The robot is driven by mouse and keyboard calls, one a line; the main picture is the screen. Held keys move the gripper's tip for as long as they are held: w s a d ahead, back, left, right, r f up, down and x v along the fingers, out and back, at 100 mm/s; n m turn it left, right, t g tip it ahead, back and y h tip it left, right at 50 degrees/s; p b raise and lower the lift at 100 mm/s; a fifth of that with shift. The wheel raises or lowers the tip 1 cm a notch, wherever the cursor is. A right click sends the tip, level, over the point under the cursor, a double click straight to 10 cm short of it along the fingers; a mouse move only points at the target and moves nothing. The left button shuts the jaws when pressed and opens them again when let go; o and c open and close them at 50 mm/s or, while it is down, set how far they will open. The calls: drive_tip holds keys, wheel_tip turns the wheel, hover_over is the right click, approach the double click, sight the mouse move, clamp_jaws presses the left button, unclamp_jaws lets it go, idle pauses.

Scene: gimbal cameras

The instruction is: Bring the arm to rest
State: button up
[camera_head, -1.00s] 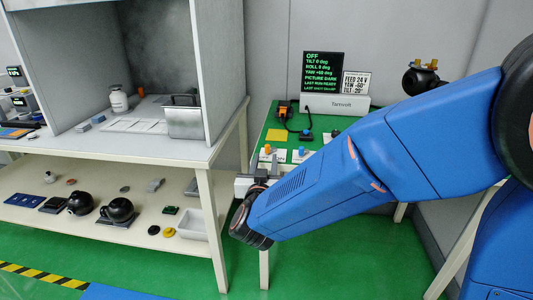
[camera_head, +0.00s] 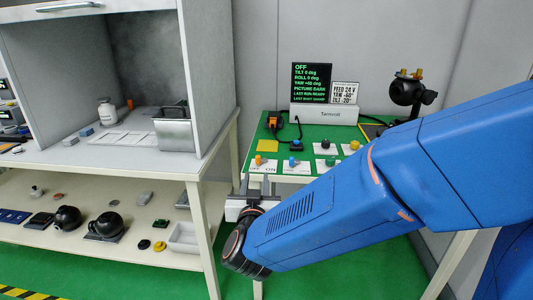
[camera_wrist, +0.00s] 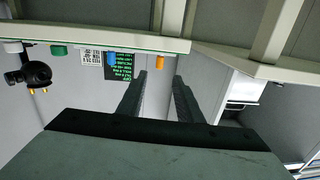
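My blue arm reaches in from the right and slopes down to the left across the front of the green-topped bench (camera_head: 268,128). My gripper (camera_head: 256,184) is at the bench's near left edge, close below the orange knob (camera_head: 258,160). In the wrist view, which looks upside down, my gripper (camera_wrist: 160,80) has its two dark fingers well apart. The orange knob (camera_wrist: 161,62) appears beyond the fingertips. I cannot tell whether the gripper touches the bench edge.
Several coloured knobs stand on the bench. Behind them are a display (camera_head: 312,82) reading OFF and a black gimbal camera (camera_head: 408,92). A grey-walled cabinet on a table (camera_head: 150,168) stands at left, with several items on its lower shelf (camera_head: 75,232). Green floor lies below.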

drive_tip(key=s+d+r+n+g+y, duration=0.2)
drive_tip(key=d+g+y, duration=0.3)
drive_tip(key=d, duration=0.9)
drive_tip(key=s+d+f+m+g+h, duration=0.1)
drive_tip(key=s+d+f+g+h, duration=0.2)
drive_tip(key=s+d, duration=0.8)
drive_tip(key=s+d+f+m+g+h, duration=0.1)
drive_tip(key=s+d+f+g+h, duration=0.2)
drive_tip(key=s+d, duration=0.8)
drive_tip(key=shift+s+d+f+g, duration=0.15)
drive_tip(key=shift+s+f+g, duration=0.15)
drive_tip(key=shift+f+g, duration=0.5)
drive_tip(key=shift+r, duration=0.2)
